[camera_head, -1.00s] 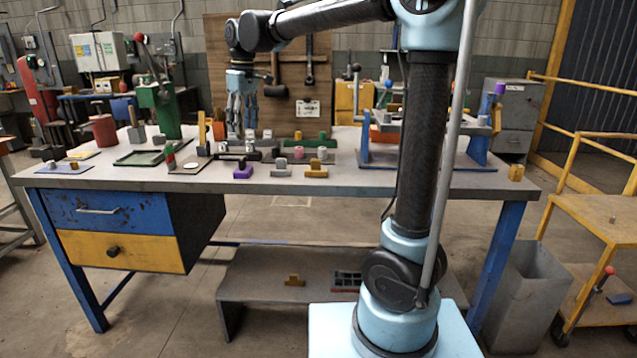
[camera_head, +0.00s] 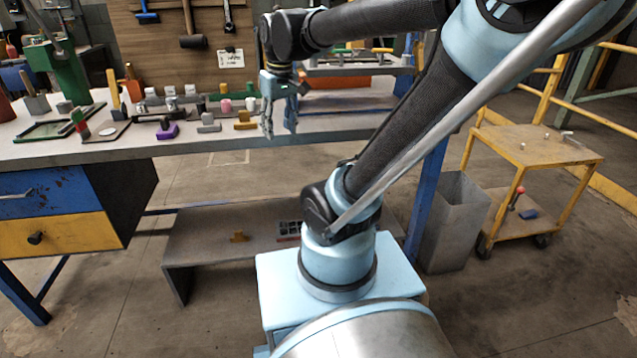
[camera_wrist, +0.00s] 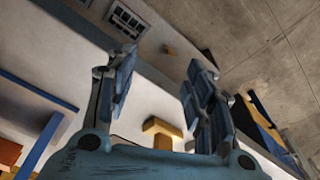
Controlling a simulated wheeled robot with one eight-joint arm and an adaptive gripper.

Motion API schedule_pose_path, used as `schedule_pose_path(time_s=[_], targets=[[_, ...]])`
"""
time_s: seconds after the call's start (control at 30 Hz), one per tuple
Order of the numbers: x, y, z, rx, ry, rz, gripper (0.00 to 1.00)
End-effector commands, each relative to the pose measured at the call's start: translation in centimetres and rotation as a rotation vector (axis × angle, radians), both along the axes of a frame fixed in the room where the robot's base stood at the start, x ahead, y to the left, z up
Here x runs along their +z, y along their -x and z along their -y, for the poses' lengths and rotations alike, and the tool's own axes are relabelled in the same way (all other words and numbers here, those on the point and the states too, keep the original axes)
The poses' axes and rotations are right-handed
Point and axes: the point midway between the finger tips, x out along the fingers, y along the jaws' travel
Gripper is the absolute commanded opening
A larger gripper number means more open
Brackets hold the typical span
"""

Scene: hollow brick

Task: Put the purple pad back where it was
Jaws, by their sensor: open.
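A small purple piece (camera_head: 168,131), which looks like the purple pad, lies near the front edge of the workbench (camera_head: 230,144), left of the grey and yellow pieces. My gripper (camera_head: 280,132) hangs by the bench's front edge, to the right of the purple piece and apart from it. The fingers are open with nothing between them, as the wrist view shows too (camera_wrist: 160,70). A yellow T-shaped piece (camera_head: 245,121) sits just left of my gripper. It looks like the yellow piece at the bottom of the wrist view (camera_wrist: 161,130). I cannot make out the purple piece in the wrist view.
Several small blocks stand along the bench, with a pink one (camera_head: 225,105) and a grey one (camera_head: 208,123). A grey bin (camera_head: 452,220) and a yellow cart (camera_head: 535,150) stand at right.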

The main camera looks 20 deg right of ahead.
Motion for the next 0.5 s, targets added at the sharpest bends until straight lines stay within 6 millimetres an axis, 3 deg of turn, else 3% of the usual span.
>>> schedule_pose_path(time_s=[0.2, 0.5], targets=[[-5.8, 5.2, 4.8, -0.175, -0.002, 0.018, 0.48], [-12.4, 10.1, 8.3, -0.350, -0.005, 0.039, 0.48]])
